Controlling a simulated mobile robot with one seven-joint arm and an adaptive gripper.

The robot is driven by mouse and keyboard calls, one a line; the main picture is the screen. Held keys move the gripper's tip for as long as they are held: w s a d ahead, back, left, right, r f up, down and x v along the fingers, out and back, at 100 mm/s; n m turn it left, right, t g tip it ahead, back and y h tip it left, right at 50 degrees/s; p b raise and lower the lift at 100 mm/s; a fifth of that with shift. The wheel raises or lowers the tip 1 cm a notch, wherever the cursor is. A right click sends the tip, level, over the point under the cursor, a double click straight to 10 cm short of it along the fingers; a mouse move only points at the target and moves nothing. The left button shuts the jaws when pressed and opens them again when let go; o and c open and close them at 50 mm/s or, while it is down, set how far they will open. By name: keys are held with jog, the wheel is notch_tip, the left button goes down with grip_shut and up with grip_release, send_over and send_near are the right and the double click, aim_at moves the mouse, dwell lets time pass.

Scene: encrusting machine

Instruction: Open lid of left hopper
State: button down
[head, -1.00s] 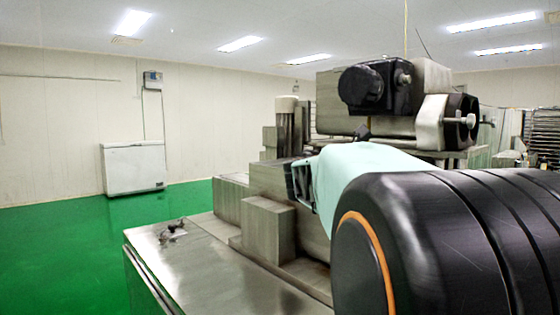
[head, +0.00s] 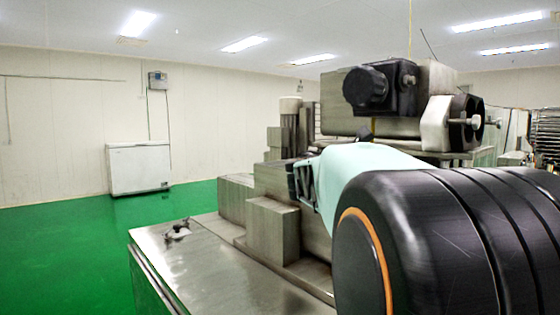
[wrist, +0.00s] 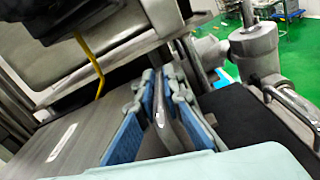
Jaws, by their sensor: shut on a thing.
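My gripper (wrist: 162,118) shows in the wrist view with its blue-padded fingers on both sides of a grey metal handle (wrist: 166,128). It is shut on this handle. The fingers hide much of the handle and where it joins the lid. A brushed-metal surface (wrist: 60,140) lies to the left of the fingers; I cannot tell whether it is the lid. In the head view, only a small part of my gripper (head: 305,182) shows beside the machine (head: 272,228). My arm hides the handle and hopper there.
A second handle (wrist: 292,100) stands over a dark surface (wrist: 245,120) at the right of the wrist view. A yellow cable (wrist: 90,58) hangs close to the gripper. A black knobbed unit (head: 380,88) sits high on the machine. Green floor (head: 60,245) is open at left.

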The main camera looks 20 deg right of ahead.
jog(key=w+a+p, duration=0.1)
jog(key=w, duration=0.3)
jog(key=w+a+p, duration=0.1)
jog(key=w+p, duration=0.1)
jog(key=w, duration=0.2)
jog(key=w+a+p, duration=0.1)
jog(key=w+p, duration=0.1)
jog(key=w, duration=0.2)
jog(key=shift+w+a+r, duration=0.2)
jog(key=shift+w+a, duration=0.1)
jog(key=shift+a, duration=0.05)
jog(key=shift+w+a+f, duration=0.1)
jog(key=shift+w, duration=0.3)
jog(key=c, duration=2)
grip_release()
jog(key=shift+c, duration=0.2)
jog(key=v, duration=1.2)
